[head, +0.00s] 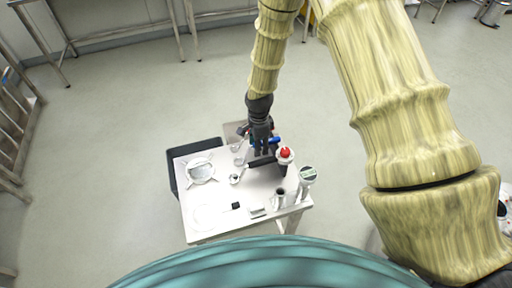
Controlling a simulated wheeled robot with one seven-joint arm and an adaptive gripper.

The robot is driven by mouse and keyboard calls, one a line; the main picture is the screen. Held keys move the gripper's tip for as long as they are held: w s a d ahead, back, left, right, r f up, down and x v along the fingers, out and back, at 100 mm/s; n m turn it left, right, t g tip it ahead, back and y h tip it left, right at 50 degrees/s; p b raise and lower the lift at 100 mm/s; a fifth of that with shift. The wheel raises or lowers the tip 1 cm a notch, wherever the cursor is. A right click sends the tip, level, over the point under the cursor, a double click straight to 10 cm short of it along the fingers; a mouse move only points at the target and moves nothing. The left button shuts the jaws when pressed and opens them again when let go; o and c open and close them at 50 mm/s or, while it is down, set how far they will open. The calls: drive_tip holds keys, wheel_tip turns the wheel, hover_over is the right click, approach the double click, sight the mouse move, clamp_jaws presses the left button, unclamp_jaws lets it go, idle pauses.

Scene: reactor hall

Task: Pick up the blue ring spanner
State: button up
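My gripper (262,149) points down over the far edge of a small white table. A small blue piece (275,140) shows right beside its fingers; it may be part of the blue ring spanner, but its shape is mostly hidden. I cannot tell whether the gripper touches or holds it. The fingers are too small and dark to show whether they are open or shut.
The white table (217,223) also bears a pan-like tool with a black handle (262,161), a red-topped item (286,153), a green-and-white container (307,174), a dark-mouthed cup (280,194), a black cube (236,205) and a round dish (200,180).

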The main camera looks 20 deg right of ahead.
drive_tip(key=shift+f, duration=0.2)
drive_tip(key=shift+s+f, duration=0.1)
drive_tip(key=shift+s, duration=0.1)
drive_tip(key=shift+w+f, duration=0.1)
clamp_jaws()
